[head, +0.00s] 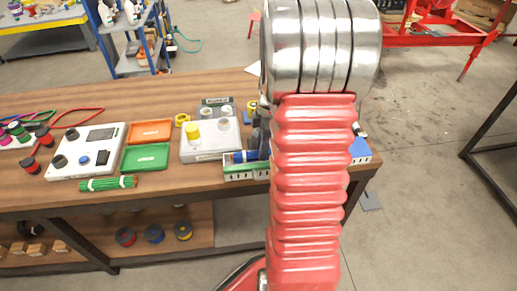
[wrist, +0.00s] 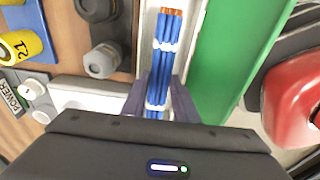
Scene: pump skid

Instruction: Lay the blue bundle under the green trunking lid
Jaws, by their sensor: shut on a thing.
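The blue bundle (wrist: 168,50) is a set of blue wires with copper ends and white ties. In the wrist view my gripper (wrist: 158,103) is shut around it, a finger on each side. The bundle lies lengthwise over the pale trunking channel (wrist: 147,28); I cannot tell whether it touches the floor of it. The green trunking lid (wrist: 235,45) is beside the channel on the right, not over the bundle. In the head view the bundle (head: 244,156) shows above the trunking (head: 238,175), beside my arm, which hides the rest.
Green (head: 146,156) and orange (head: 150,131) trays, a green bundle (head: 108,183) and a white panel (head: 86,152) lie further left on the wooden bench. A red part (wrist: 295,100) is close on the right in the wrist view.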

